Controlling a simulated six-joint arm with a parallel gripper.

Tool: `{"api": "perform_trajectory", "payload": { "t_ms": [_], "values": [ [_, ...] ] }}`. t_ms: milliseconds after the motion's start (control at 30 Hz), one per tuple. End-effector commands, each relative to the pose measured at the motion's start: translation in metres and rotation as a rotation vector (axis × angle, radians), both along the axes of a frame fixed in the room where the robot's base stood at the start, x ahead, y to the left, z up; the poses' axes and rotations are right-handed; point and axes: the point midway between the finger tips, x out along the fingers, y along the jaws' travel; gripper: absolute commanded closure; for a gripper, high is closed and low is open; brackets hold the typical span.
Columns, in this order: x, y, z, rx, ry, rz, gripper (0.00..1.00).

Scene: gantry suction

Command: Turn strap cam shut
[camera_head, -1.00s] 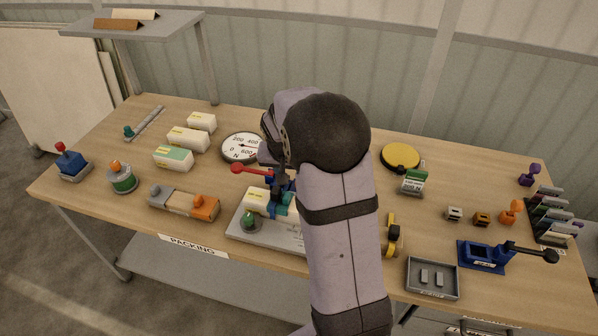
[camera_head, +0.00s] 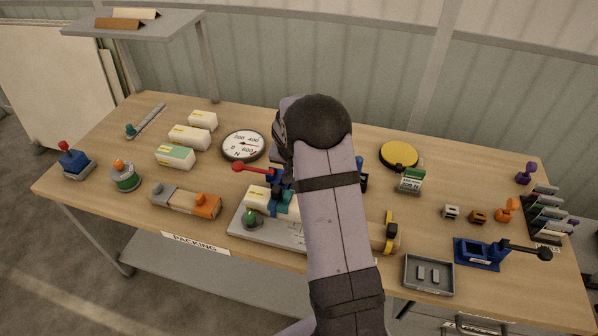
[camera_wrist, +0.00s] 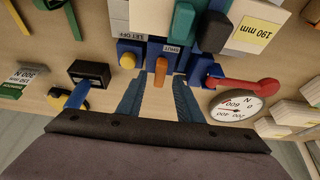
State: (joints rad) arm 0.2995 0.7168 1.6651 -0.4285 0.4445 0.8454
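A blue cam block with a small orange lever (camera_wrist: 161,70) and a "SHUT" label (camera_wrist: 172,49) shows at the top middle of the wrist view. My gripper (camera_wrist: 159,97) is open, its two blue fingers apart with bare table between them. The orange lever is just beyond the fingertips, roughly midway between them, and I see no clear contact. A red lever (camera_wrist: 245,83) reaches out right of the block; it also shows in the head view (camera_head: 253,168). A teal strap (camera_head: 283,201) crosses a white box on a grey plate (camera_head: 262,231).
A yellow knob (camera_wrist: 127,60) sits beside the block under a "LET OFF" label (camera_wrist: 136,40). A round dial (camera_head: 243,146) stands close by on the left. A yellow disc (camera_head: 399,155) and a grey tray (camera_head: 429,289) are on the right. White boxes (camera_head: 189,137) stand back left.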

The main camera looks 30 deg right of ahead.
Motion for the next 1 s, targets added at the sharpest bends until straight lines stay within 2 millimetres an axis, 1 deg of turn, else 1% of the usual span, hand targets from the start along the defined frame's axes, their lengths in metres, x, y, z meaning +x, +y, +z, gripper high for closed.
{"api": "perform_trajectory", "payload": {
  "t_ms": [200,533,567,600,700,1000],
  "values": [
    [0.003,-0.004,-0.012,0.0,0.0,0.0,0.67],
    [0.004,-0.005,-0.015,0.0,0.0,0.0,0.67],
    [0.004,-0.005,-0.015,0.0,0.0,0.0,0.7],
    [0.004,-0.005,-0.015,0.0,0.0,0.0,0.79],
    [0.004,-0.004,-0.015,0.0,0.0,0.0,1.0],
    [0.004,-0.005,-0.014,0.001,-0.001,0.011,1.0]
  ]
}}
